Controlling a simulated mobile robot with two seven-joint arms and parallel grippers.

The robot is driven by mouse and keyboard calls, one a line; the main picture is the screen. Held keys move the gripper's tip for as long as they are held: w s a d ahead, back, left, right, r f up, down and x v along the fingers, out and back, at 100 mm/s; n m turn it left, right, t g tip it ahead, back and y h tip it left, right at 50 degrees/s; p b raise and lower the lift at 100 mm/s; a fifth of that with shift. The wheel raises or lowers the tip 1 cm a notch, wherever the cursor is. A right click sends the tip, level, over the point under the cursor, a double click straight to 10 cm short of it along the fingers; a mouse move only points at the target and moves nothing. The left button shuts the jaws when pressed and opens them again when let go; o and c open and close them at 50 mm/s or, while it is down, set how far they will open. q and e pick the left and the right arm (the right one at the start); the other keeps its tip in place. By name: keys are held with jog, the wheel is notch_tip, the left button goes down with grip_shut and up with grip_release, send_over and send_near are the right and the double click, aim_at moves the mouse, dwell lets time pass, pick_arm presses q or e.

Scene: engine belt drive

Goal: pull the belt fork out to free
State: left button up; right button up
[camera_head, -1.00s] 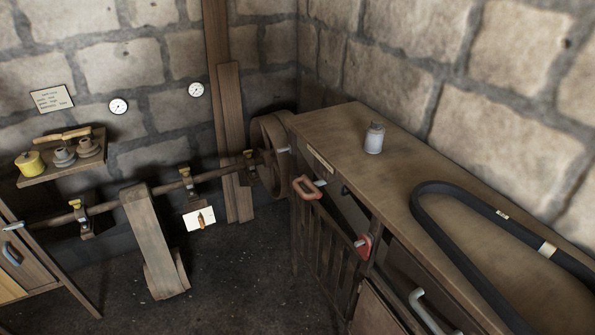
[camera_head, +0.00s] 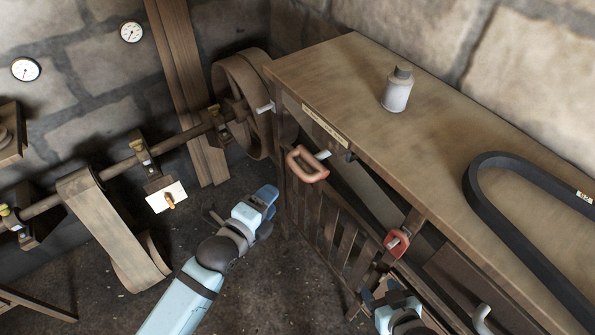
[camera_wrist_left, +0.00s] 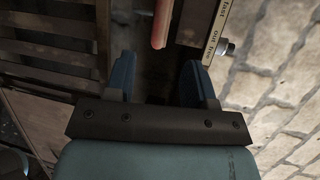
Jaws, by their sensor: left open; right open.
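A red loop handle (camera_head: 307,164), which I take to be the belt fork's, sticks out on a pale metal rod at the bench's front, below a label plate (camera_head: 325,127). In the left wrist view the red handle (camera_wrist_left: 161,22) shows beyond the fingers, next to the label plate (camera_wrist_left: 216,32), whose words include "fast" and "out". My left gripper (camera_head: 268,196) is open and empty, left of and below the handle; in its wrist view the blue fingers (camera_wrist_left: 158,78) are apart. My right gripper (camera_head: 394,293) is open at the bottom, below a second red handle (camera_head: 397,243).
The wooden bench top (camera_head: 350,75) carries a grey bottle (camera_head: 397,89) and a black belt loop (camera_head: 478,185). A slatted guard (camera_head: 335,232) stands under the bench's front. A shaft (camera_head: 110,169) with pulley (camera_head: 242,95) and flat belt (camera_head: 105,225) lies at left. Open floor lies below.

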aim_at(295, 172)
pick_arm(q)
jog(key=x, duration=1.3)
jog(key=shift+d, duration=0.15)
jog(key=shift+p, duration=0.3)
grip_shut()
